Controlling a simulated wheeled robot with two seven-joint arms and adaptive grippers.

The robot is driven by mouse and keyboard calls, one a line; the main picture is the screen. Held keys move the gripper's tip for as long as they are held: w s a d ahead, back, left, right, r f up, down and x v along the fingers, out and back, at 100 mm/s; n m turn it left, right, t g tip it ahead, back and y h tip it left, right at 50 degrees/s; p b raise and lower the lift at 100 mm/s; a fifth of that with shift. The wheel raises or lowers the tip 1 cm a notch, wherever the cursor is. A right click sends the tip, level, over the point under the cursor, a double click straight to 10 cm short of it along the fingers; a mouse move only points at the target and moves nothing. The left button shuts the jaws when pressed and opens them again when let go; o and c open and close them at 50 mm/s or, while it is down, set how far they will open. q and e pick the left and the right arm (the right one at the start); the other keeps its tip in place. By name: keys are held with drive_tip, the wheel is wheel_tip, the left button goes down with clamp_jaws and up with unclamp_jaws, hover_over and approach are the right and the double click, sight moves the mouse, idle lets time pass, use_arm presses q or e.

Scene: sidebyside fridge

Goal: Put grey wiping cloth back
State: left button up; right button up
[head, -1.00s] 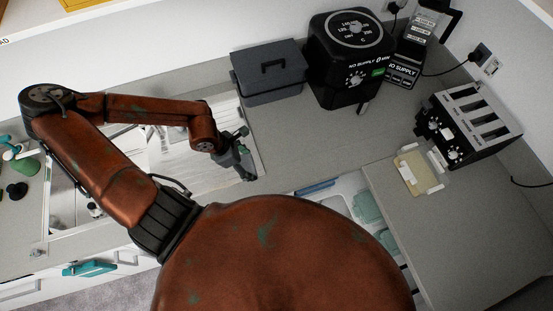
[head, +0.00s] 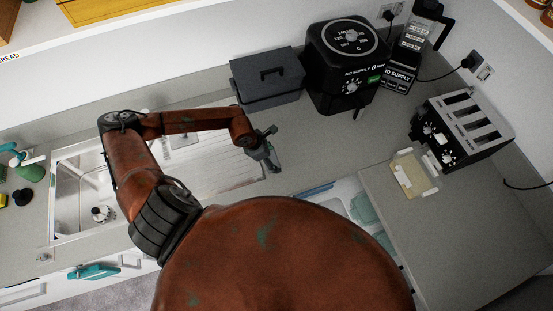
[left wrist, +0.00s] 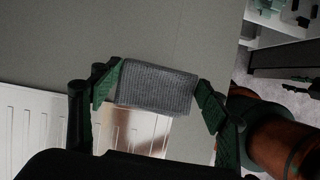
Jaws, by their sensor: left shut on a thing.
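The grey wiping cloth (left wrist: 157,88) shows in the left wrist view as a ribbed grey block between the two green fingers. My left gripper (left wrist: 160,90) is shut on it. In the head view my left gripper (head: 271,153) is over the counter at the right end of the sink's draining board (head: 225,165). The cloth is too small and dark to make out clearly there. My right gripper is not in view.
A dark grey bin (head: 267,76), a black air fryer (head: 345,62) and a toaster (head: 462,130) stand along the back. A yellow block on a clear dish (head: 412,174) is at the right. The counter (head: 310,140) is clear right of my gripper. An open drawer (head: 350,198) lies below.

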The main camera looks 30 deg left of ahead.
sight(276, 160)
use_arm(q)
drive_tip(key=shift+w+d+f, duration=0.15)
drive_tip(key=shift+w+f, duration=0.3)
drive_tip(key=shift+f, duration=0.15)
drive_tip(key=x, duration=0.1)
drive_tip(key=p+x, duration=0.2)
drive_tip(key=shift+a+f, duration=0.25)
drive_tip(key=shift+f, duration=0.25)
drive_tip(key=shift+f, duration=0.25)
drive_tip(key=o, duration=1.1)
